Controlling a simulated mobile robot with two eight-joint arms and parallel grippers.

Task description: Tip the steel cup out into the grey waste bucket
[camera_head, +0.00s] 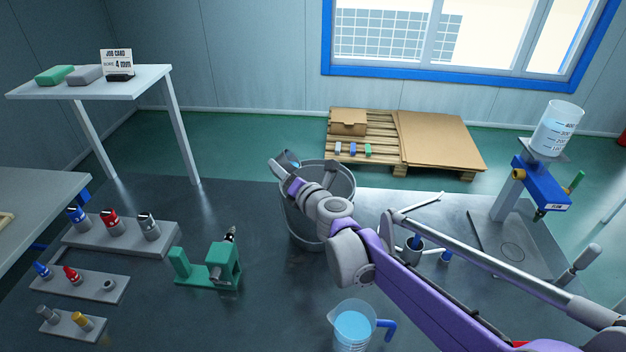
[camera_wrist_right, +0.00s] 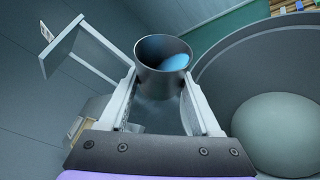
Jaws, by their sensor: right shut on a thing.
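The steel cup (camera_wrist_right: 163,82) is between the two fingers of my right gripper (camera_wrist_right: 158,98), which is shut on it. Blue liquid shows inside its mouth in the right wrist view. In the head view the cup (camera_head: 289,157) is small and partly hidden by my right gripper (camera_head: 283,166), at the upper left of the grey waste bucket's rim. The grey waste bucket (camera_head: 340,205) stands on the dark surface, partly covered by my right arm. In the right wrist view the bucket (camera_wrist_right: 222,75) is right of the cup, its visible floor bare. My left gripper is out of view.
A measuring jug (camera_head: 352,328) of blue liquid stands at the front. A green fixture (camera_head: 222,265) and racks of coloured pieces (camera_head: 118,240) are on the left. A blue dispenser stand (camera_head: 535,185) is on the right. A pallet (camera_head: 385,160) lies behind the bucket.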

